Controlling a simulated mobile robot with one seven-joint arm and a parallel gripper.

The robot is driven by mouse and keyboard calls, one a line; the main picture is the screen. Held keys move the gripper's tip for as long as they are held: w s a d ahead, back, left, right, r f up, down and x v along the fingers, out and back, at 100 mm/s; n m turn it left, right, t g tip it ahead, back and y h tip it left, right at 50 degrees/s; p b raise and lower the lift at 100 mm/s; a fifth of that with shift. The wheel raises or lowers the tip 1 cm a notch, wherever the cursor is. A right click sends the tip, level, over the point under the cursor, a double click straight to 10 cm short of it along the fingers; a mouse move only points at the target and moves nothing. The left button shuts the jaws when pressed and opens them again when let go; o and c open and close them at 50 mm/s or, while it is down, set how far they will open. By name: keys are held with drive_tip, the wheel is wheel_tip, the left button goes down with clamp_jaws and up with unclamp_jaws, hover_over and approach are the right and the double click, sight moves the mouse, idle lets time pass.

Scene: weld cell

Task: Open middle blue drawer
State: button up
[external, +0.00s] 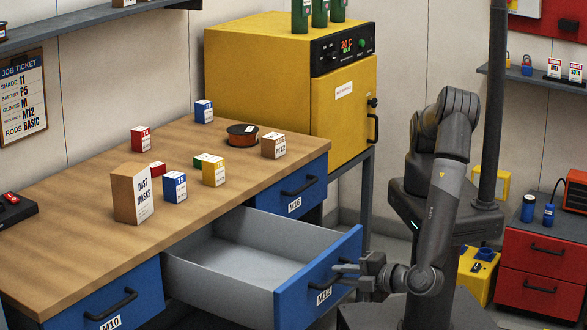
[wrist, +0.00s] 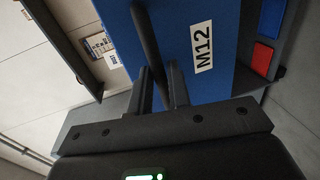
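The middle blue drawer (external: 292,290), labelled M12, is pulled far out from under the wooden bench. Its grey inside (external: 225,262) looks empty. My gripper (external: 342,270) is at the dark bar handle on the drawer front. In the wrist view, the handle (wrist: 147,40) runs between the two fingers of my gripper (wrist: 160,88), which are close on either side of it. The M12 label (wrist: 202,47) shows on the blue front there. In the external view the fingers partly cover the handle and the label.
Blue drawers M10 (external: 105,305) and M15 (external: 300,187) flank it, both shut. Small boxes and a wire spool (external: 242,134) stand on the bench top (external: 95,235). A yellow oven (external: 255,70) stands behind. A red cabinet (external: 540,260) is at the right.

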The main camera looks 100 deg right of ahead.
drive_tip(key=v, duration=0.9)
drive_tip(key=shift+s, duration=0.2)
drive_tip(key=shift+a, duration=0.1)
drive_tip(key=w+d+r+m+g+y, duration=0.1)
drive_tip(key=w+d+r+m+g, duration=0.1)
drive_tip(key=w+d+r+g, duration=0.45)
drive_tip(key=w+d+r+m+g+y, duration=0.1)
drive_tip(key=w+d+r+g, duration=0.15)
drive_tip(key=d+r, duration=0.85)
drive_tip(key=s+d+r+m+y, duration=0.1)
drive_tip(key=d+r+y, duration=0.15)
drive_tip(key=d, duration=0.65)
drive_tip(key=s+d+r+m+y, duration=0.1)
drive_tip(key=d+r+m+y, duration=0.15)
drive_tip(key=d, duration=0.65)
drive_tip(key=s+d+r+m+t+y, duration=0.1)
drive_tip(key=s+d+r+y, duration=0.1)
drive_tip(key=s+d, duration=0.5)
drive_tip(key=s+d+r+m+t+y, duration=0.1)
drive_tip(key=s+d+r+t+y, duration=0.1)
drive_tip(key=s+d, duration=0.5)
drive_tip(key=shift+s+r+t, duration=0.3)
drive_tip(key=shift+s+r, duration=0.1)
drive_tip(key=shift+s, duration=0.15)
